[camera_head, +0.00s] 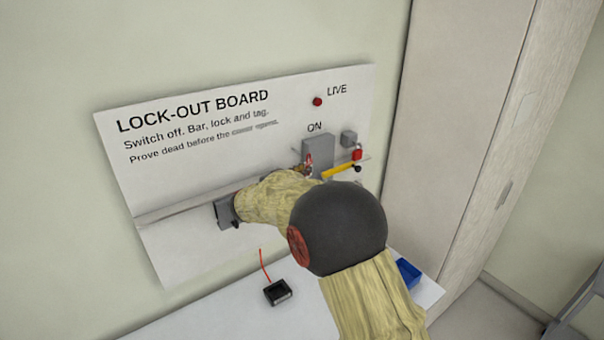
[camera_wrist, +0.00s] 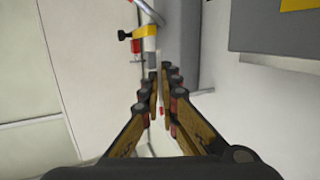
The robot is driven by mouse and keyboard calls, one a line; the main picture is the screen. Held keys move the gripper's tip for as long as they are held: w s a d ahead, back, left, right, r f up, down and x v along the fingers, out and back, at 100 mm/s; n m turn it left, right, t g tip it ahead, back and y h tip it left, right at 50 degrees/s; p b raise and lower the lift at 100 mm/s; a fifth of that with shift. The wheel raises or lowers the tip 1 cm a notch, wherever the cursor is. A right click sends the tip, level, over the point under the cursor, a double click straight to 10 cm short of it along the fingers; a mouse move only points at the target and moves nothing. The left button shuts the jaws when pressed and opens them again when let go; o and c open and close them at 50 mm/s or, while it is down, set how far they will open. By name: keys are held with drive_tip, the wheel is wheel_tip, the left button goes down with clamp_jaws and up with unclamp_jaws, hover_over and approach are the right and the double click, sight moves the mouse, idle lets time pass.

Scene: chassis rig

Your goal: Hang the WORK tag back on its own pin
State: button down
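I cannot make out a WORK tag or its lettering in either view. My gripper (camera_wrist: 163,75) shows in the wrist view with its two fingers close together, leaving a narrow gap. A thin pale strip with a small red mark (camera_wrist: 161,111) shows in that gap; I cannot tell whether it is held or lies behind. Just beyond the fingertips is a yellow bar with a black knob (camera_wrist: 138,33), with a red part beside it.
The board carries a red LIVE lamp (camera_head: 317,101), a grey switch box (camera_head: 318,150), a yellow bar (camera_head: 338,171) and a red padlock (camera_head: 357,154). A black box with a red lead (camera_head: 277,292) and a blue tray (camera_head: 408,272) are on the white table (camera_head: 225,315). A tall cabinet (camera_head: 460,120) stands right.

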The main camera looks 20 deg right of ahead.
drive_tip(key=shift+s+d+b, duration=0.2)
drive_tip(key=shift+s+b, duration=0.9)
drive_tip(key=shift+s, duration=0.1)
wheel_tip(320, 180, down, 25)
drive_tip(key=s+a+n+t+y+b, duration=0.1)
drive_tip(key=s+b, duration=0.1)
drive_tip(key=b, duration=1.7)
drive_tip(key=w+a+f+p, duration=0.1)
drive_tip(key=w+a+p, duration=0.1)
drive_tip(key=w+p, duration=0.5)
drive_tip(key=shift+w+a+t+p, duration=0.3)
drive_tip(key=shift+w+p, duration=0.1)
drive_tip(key=shift+w, duration=0.75)
drive_tip(key=shift+w+f+b, duration=0.15)
drive_tip(key=shift+w+b, duration=0.05)
drive_tip(key=shift+b, duration=0.25)
